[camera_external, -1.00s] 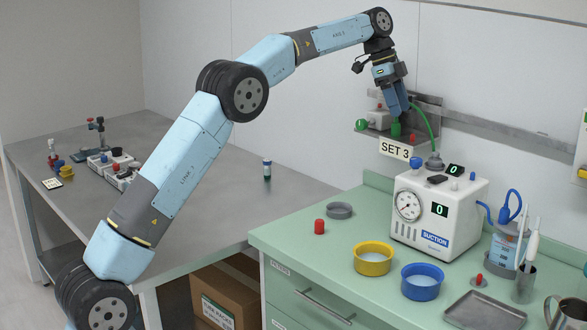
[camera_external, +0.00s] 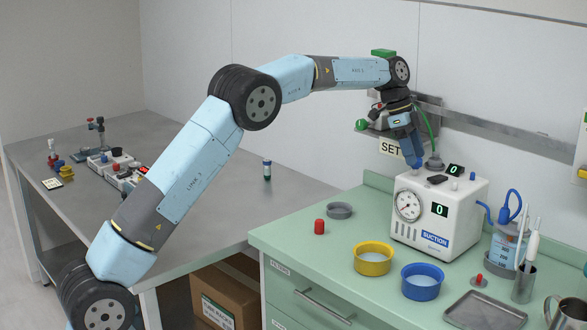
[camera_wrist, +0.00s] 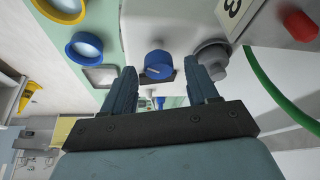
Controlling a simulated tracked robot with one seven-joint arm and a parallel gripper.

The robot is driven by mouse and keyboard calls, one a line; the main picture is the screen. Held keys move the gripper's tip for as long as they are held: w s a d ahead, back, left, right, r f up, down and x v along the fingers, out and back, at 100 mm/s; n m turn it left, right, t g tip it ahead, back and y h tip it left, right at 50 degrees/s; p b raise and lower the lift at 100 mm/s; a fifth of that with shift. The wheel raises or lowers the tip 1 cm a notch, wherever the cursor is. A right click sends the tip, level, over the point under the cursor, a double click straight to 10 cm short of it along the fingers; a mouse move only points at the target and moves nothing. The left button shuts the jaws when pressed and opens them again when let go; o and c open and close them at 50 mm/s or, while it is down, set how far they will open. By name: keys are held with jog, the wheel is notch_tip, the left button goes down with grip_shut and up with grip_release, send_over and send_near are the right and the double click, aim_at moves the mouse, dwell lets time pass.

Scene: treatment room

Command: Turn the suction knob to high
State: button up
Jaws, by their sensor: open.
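The white suction unit (camera_external: 437,220), with a round gauge and two displays reading 0, stands on the green counter. My gripper (camera_external: 415,165) points down over the unit's rear left top. In the wrist view, a blue knob with a white pointer line (camera_wrist: 158,65) shows between and beyond my open fingers (camera_wrist: 163,75). The fingers look apart from the knob and hold nothing. I cannot clearly pick out this knob in the external view.
A grey cap (camera_wrist: 212,55) with a green hose (camera_wrist: 275,90) is close to one finger. A yellow bowl (camera_external: 372,269), a blue bowl (camera_external: 422,293) and a metal tray (camera_external: 484,318) stand in front.

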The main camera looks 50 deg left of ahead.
jog(key=shift+d+f, duration=0.2)
jog(key=shift+f, duration=0.2)
jog(key=c, duration=1)
